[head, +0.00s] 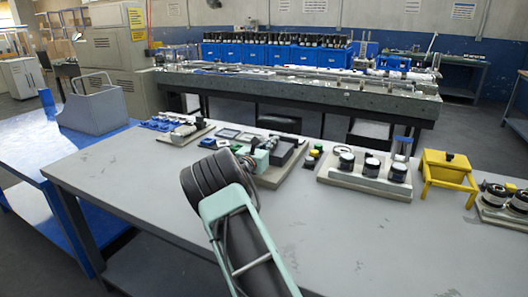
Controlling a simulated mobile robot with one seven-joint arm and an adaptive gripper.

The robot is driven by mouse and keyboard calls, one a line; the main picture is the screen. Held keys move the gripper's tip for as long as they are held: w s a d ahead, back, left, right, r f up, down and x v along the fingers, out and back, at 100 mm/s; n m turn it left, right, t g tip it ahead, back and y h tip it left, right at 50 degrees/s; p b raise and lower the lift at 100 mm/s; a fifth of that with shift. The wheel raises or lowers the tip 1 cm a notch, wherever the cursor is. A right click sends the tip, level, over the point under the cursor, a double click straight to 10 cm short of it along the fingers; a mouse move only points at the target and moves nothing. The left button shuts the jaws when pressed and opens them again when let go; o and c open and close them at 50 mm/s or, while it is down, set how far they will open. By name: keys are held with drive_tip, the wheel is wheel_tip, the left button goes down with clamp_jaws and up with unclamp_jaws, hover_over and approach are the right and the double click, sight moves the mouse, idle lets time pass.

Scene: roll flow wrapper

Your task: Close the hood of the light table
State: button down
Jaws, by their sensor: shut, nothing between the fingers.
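I cannot surely tell which thing is the light table or its hood. A yellow box on splayed legs (448,167), with a dark knob on top, stands at the right of the grey table. My arm, with pale green and black ribbed parts, reaches up from the bottom middle over the grey table. It is apart from both boxes.
The grey table (150,190) is bare along its front. Boards with small parts line its back edge, including a board with several black-topped jars (370,180). The blue bench (30,150) is mostly clear. A long workbench (300,88) stands behind.

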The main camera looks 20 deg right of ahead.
drive_tip(key=x, duration=0.4)
drive_tip(key=shift+w+d, duration=0.1)
drive_tip(key=shift+d, duration=0.05)
drive_tip(key=shift+r, duration=0.15)
